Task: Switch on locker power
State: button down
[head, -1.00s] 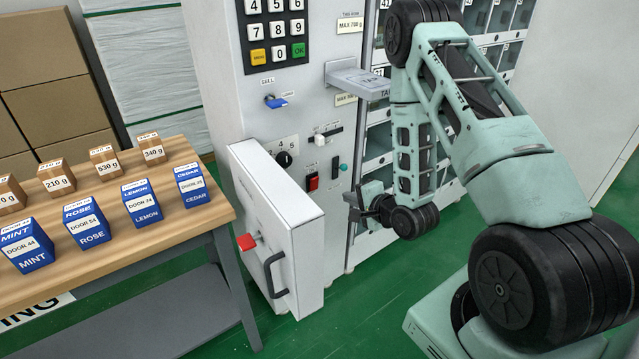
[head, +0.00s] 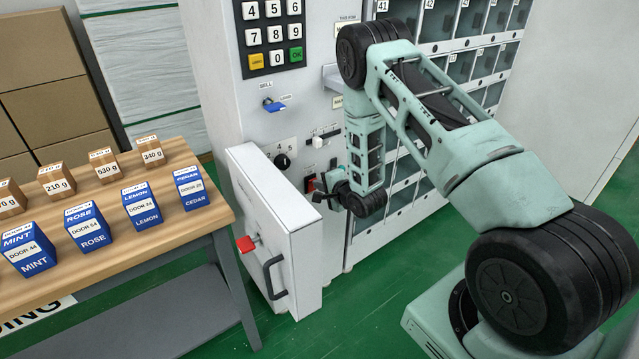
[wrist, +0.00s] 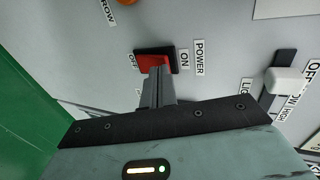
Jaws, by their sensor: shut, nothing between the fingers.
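The power switch is a red rocker (wrist: 146,63) in a dark frame in the wrist view, with a POWER label (wrist: 199,57), ON at its right end and OFF at its left. My gripper (wrist: 159,70) is shut and empty, its fingertips overlapping the rocker. They look touching or very close; I cannot tell which. Part of the rocker is hidden behind them, and I cannot tell which way it is tipped. In the head view my gripper (head: 320,194) is at the machine front, by the small red switch (head: 309,184).
A white slider knob (wrist: 286,80) sits right of the switch in the wrist view. A wooden table (head: 197,219) with blue boxes stands further left. Green floor is clear in front.

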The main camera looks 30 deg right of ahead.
jog(key=shift+w, duration=0.2)
jog(key=shift+w+r+g+p, duration=0.15)
jog(key=shift+w+g+p, duration=0.25)
jog(key=shift+p, duration=0.1)
jog(key=shift+r, duration=0.1)
jog(key=shift+r+p, duration=0.55)
jog(key=shift+r, duration=0.2)
jog(key=shift+s, duration=0.15)
